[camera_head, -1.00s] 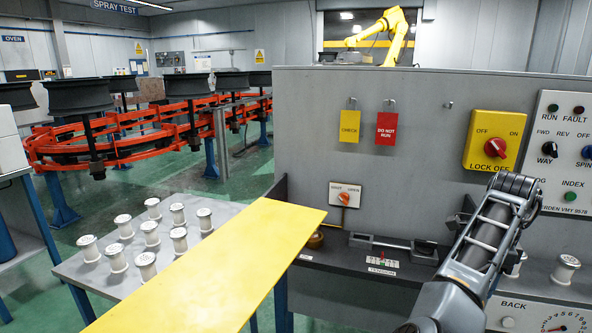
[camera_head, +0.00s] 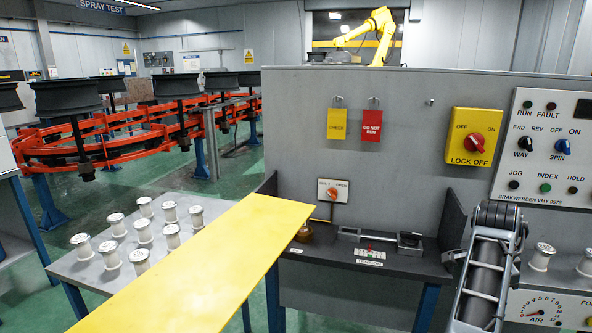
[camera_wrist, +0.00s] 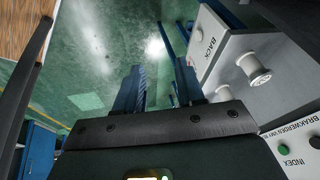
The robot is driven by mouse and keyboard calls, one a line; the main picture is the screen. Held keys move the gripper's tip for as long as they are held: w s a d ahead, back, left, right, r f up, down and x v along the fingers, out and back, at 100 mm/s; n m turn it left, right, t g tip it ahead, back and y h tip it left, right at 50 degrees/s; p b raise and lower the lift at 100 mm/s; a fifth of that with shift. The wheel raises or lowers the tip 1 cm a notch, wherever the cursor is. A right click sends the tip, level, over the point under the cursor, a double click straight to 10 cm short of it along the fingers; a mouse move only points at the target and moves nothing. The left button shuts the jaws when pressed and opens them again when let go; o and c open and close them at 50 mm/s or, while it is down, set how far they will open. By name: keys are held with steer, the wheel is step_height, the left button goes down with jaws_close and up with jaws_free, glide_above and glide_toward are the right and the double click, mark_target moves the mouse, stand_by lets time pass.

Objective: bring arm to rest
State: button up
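My arm stands at the right in the head view, in front of the machine's panel, and its far end is out of that view. My gripper (camera_wrist: 158,88) shows in the wrist view with its two blue ribbed fingers apart and nothing between them. It hangs over open green floor (camera_wrist: 105,45). The white BACK box (camera_wrist: 225,50) with white spools (camera_wrist: 254,68) on it lies just to the right of the fingers, apart from them.
A yellow board (camera_head: 190,270) lies beside a grey table (camera_head: 70,262) with several white spools (camera_head: 142,230). The grey panel (camera_head: 385,180) carries a lockout switch (camera_head: 474,137) and tags (camera_head: 371,126). A dark shelf (camera_head: 415,262) is below. Orange conveyor rails (camera_head: 60,150) run behind.

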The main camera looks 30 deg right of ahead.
steer(key=s+a+f+n+t+h, duration=0.1)
steer(key=s+a+f+n+t, duration=0.15)
steer(key=a+n+t, duration=0.6)
steer(key=s+a+f+n+t+h, duration=0.1)
steer(key=s+a+f+n+t, duration=0.15)
steer(key=a+n, duration=1.1)
steer(key=s+a+r+n+t+y, duration=0.1)
steer(key=s+a+r, duration=0.4)
steer(key=a, duration=0.5)
steer(key=s+a+r+n+t+y, duration=0.2)
steer(key=s+a+r+y, duration=0.3)
steer(key=s+a, duration=0.4)
steer(key=shift+a+r+n+t, duration=0.3)
steer(key=shift+a+t, duration=0.5)
steer(key=shift+a, duration=0.25)
